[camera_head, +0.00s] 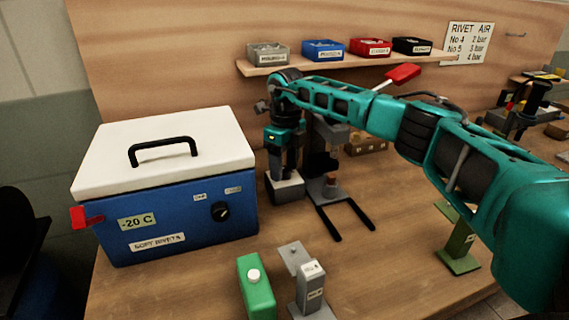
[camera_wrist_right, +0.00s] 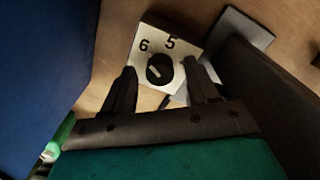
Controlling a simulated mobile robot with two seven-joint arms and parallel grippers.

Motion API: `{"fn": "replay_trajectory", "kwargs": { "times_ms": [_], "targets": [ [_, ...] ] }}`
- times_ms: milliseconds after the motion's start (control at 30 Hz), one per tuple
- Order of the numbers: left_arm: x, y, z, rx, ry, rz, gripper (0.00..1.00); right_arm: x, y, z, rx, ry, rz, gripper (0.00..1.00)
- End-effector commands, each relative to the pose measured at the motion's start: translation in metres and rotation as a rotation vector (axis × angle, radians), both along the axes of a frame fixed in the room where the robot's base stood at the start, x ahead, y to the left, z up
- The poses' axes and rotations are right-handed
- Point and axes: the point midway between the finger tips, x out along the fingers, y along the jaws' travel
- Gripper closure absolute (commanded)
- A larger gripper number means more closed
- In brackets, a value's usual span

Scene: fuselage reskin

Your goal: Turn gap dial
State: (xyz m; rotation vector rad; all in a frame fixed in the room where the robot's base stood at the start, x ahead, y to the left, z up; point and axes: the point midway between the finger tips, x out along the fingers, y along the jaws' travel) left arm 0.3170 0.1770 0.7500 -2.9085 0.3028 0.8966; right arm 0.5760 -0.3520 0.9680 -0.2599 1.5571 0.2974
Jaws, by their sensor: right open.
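The gap dial is a dark round knob (camera_wrist_right: 159,70) with a pale pointer mark, on a white plate (camera_wrist_right: 176,43) marked 6 and 5 in the right wrist view. In the head view its small grey block (camera_head: 287,190) stands on the bench right of the blue box. My right gripper (camera_head: 285,172) points down over this block. In the wrist view its open fingers (camera_wrist_right: 159,72) show on either side of the knob, with visible gaps. I cannot tell how far down they reach. The knob is hidden in the head view. My left gripper is not in view.
The blue cooler box (camera_head: 180,223) with white lid stands close to the left. A grey stand with dark prongs (camera_head: 345,215) is right of the block. A shelf (camera_head: 350,63) with bins is behind.

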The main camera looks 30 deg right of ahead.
Motion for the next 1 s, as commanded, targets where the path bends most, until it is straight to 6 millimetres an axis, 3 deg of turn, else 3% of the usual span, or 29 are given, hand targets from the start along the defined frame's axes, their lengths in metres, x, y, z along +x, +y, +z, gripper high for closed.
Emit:
{"fn": "replay_trajectory", "kwargs": {
  "times_ms": [167, 600, 800, 1000],
  "targets": [
    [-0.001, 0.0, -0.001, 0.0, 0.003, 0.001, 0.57, 0.001, -0.001, 0.02, 0.0, -0.004, 0.0, 0.41],
    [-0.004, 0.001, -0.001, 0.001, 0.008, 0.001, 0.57, 0.002, -0.002, 0.11, 0.001, -0.004, 0.0, 0.41],
    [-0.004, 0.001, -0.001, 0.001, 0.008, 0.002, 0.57, 0.001, -0.003, 0.127, 0.001, -0.002, -0.001, 0.41],
    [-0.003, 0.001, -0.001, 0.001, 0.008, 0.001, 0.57, 0.001, -0.003, 0.129, 0.0, -0.001, 0.0, 0.41]
  ]
}}
